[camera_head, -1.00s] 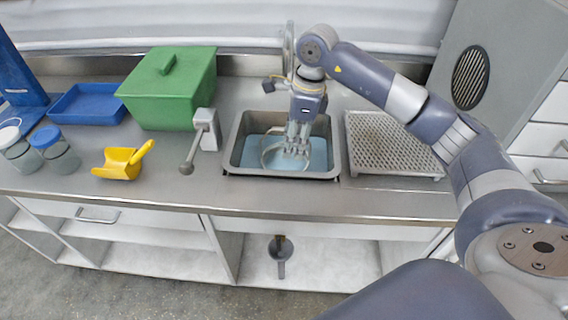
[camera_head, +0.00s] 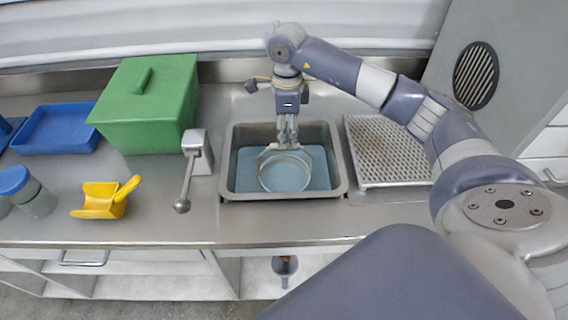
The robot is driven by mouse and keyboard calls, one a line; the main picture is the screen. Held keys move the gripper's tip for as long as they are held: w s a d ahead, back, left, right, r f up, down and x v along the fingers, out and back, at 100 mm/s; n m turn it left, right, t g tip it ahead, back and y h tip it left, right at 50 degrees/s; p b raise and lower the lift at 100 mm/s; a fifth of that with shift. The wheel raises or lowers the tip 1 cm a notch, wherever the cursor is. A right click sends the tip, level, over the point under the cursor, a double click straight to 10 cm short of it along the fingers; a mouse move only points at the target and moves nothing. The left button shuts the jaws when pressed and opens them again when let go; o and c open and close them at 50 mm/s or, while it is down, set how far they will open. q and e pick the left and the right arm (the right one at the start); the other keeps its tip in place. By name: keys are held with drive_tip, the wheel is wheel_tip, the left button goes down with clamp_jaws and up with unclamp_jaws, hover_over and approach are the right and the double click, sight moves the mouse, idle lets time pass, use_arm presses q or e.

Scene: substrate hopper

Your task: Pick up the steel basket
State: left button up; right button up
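The steel basket (camera_head: 286,190) is a round, thin-rimmed ring shape with a thin handle at its top. It is inside the sink (camera_head: 232,190), over the blue area at the bottom. My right gripper (camera_head: 288,147) points down over the sink, and its fingers are close together at the basket's handle. It looks shut on the handle, though the contact is small in view. Whether the basket touches the sink bottom cannot be told. My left gripper is not in view.
Left of the sink stand a lever on a grey block (camera_head: 197,150), a green lidded box (camera_head: 150,105), a yellow scoop (camera_head: 100,203), a blue tray (camera_head: 58,128) and a jar with a blue lid (camera_head: 30,195). A perforated drain rack (camera_head: 385,150) lies right of the sink.

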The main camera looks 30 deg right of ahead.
drive_tip(key=shift+f, duration=0.35)
drive_tip(key=shift+w+f, duration=0.15)
drive_tip(key=shift+f, duration=0.2)
drive_tip(key=f+p, duration=0.1)
drive_tip(key=f, duration=0.1)
drive_tip(key=f+p, duration=0.1)
drive_tip(key=f, duration=0.1)
drive_tip(key=shift+w+f, duration=0.2)
drive_tip(key=shift+f, duration=0.2)
drive_tip(key=shift+a, duration=0.1)
clamp_jaws()
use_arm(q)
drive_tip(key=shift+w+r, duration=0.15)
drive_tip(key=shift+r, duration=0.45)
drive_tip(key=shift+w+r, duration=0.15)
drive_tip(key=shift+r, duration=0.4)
use_arm(e)
drive_tip(key=shift+w+r, duration=0.1)
drive_tip(key=shift+w, duration=0.05)
